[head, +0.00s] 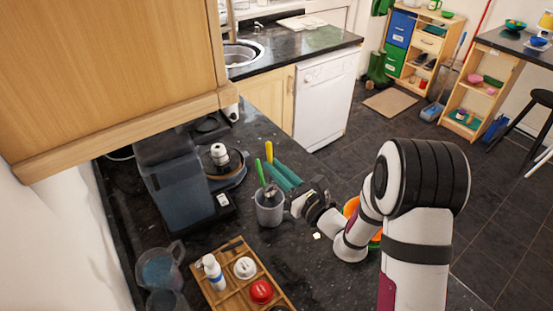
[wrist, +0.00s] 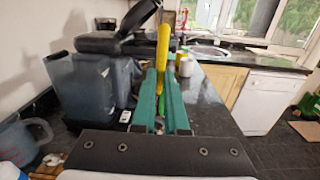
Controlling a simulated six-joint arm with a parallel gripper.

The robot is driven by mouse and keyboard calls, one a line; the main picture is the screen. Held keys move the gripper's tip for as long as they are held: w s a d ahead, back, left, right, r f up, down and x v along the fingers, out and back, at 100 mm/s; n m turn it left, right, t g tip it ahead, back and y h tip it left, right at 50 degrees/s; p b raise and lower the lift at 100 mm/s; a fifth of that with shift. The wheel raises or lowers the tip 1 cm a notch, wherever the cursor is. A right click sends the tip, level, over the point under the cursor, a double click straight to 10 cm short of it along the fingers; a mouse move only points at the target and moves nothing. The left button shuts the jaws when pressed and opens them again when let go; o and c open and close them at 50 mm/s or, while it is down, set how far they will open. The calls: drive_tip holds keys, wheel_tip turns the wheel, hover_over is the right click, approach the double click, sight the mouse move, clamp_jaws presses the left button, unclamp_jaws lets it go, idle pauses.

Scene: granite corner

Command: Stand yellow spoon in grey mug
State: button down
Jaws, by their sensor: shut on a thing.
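The grey mug (head: 268,210) stands upright on the dark counter in the head view. A green utensil (head: 261,174) stands in it and leans left. My gripper (head: 277,170) has teal fingers beside and behind the mug's rim. It is shut on the yellow spoon (head: 269,151), which points up from the fingertips, close to upright. The wrist view shows the yellow spoon (wrist: 163,48) rising between the teal fingers, with a bit of green below it. The spoon's lower end is hidden, so I cannot tell whether it is inside the mug.
A dark coffee machine (head: 180,184) stands left of the mug. A wooden tray (head: 231,283) with a bottle and several lidded pots lies in front. A clear jug (head: 160,270) is at front left. An orange bowl (head: 351,207) is partly behind my arm. A wall cabinet (head: 110,75) overhangs the left.

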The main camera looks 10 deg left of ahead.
drive_tip(key=shift+f, duration=2.8)
drive_tip(key=c, duration=0.9)
unclamp_jaws()
drive_tip(key=shift+o, duration=0.2)
drive_tip(key=v, duration=1.5)
drive_tip(key=shift+s+d, duration=0.25)
drive_tip(key=shift+d, duration=0.05)
